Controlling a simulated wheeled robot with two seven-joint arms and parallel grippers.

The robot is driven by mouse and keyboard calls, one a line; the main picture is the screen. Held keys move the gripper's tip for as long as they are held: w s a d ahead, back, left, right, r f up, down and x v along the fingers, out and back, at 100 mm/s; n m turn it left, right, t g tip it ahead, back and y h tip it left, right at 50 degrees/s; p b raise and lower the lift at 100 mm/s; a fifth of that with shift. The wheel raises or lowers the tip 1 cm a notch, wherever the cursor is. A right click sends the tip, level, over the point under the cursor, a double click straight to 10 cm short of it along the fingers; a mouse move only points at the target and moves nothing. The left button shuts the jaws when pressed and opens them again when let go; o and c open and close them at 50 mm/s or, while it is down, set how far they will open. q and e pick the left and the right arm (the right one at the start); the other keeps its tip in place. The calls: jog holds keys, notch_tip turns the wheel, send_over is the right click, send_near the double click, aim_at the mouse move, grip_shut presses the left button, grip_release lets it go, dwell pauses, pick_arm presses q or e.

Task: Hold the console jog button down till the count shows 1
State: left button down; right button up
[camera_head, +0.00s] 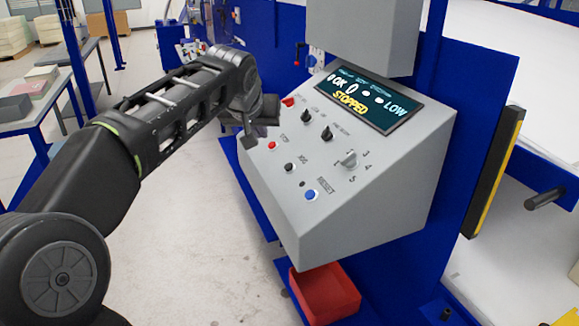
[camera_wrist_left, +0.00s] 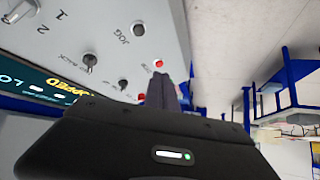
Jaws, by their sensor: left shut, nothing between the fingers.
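The grey console (camera_head: 345,215) has a sloped face with buttons and knobs. Its black jog button (camera_head: 289,167) sits between the red stop button (camera_head: 271,145) and the blue reset button (camera_head: 311,195). The jog button also shows in the left wrist view (camera_wrist_left: 137,29), beside its JOG label. The display (camera_head: 368,98) reads "OK 0", "LOW" and a yellow "STOPPED". My left gripper (camera_head: 250,141) is shut and empty near the console's left edge, up and left of the jog button. In the left wrist view its fingertips (camera_wrist_left: 171,82) are just short of the red button. My right gripper is out of view.
Black knobs (camera_head: 327,133) and a grey selector (camera_head: 349,158) stand up from the panel. A red bin (camera_head: 326,293) is below the console. A yellow-and-black guard (camera_head: 493,172) stands at right. The floor left of the console is clear.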

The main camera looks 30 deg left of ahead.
aim_at(289, 167)
pick_arm(q)
jog(key=shift+w+d+f+b, duration=0.4)
jog(key=shift+w+f+b, duration=0.3)
jog(key=shift+f, duration=0.5)
jog(key=shift+w+d+f+b, duration=0.5)
jog(key=shift+f+b, duration=0.35)
jog(key=shift+f, duration=0.4)
jog(key=shift+w+d+f+b, duration=0.35)
jog(key=shift+w+f+b, duration=0.4)
jog(key=shift+f, duration=0.45)
jog(key=shift+s+f, duration=0.1)
jog(key=shift+d+f+b, duration=0.1)
jog(key=shift+f+b, duration=0.2)
jog(key=shift+b, duration=0.05)
